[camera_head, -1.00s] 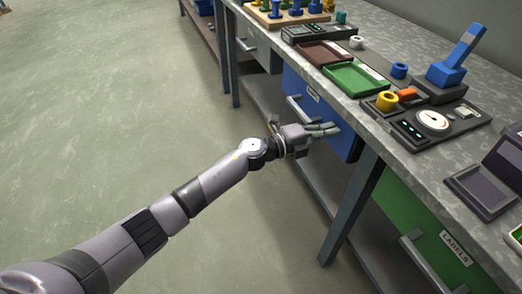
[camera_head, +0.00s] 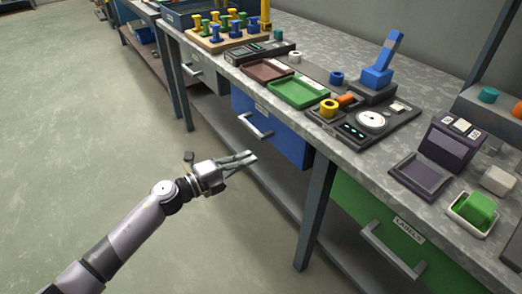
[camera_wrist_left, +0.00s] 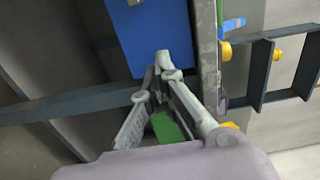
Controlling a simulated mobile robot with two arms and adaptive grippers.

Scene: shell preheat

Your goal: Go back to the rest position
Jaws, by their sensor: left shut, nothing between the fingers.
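My left gripper (camera_head: 250,158) is shut and empty. It hangs in the air in front of the bench, just below and left of the blue drawer (camera_head: 285,140), apart from its handle (camera_head: 254,127) in the head view. In the left wrist view the fingertips (camera_wrist_left: 168,68) meet in front of the blue drawer front (camera_wrist_left: 150,35). The blue drawer looks shut. My right gripper is not in view.
The grey bench (camera_head: 300,50) carries a green tray (camera_head: 298,92), a brown tray (camera_head: 268,70), a gauge panel (camera_head: 365,125) with a blue lever (camera_head: 382,65), and a peg board (camera_head: 225,38). A green drawer (camera_head: 380,225) is at right. The floor (camera_head: 70,130) at left is clear.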

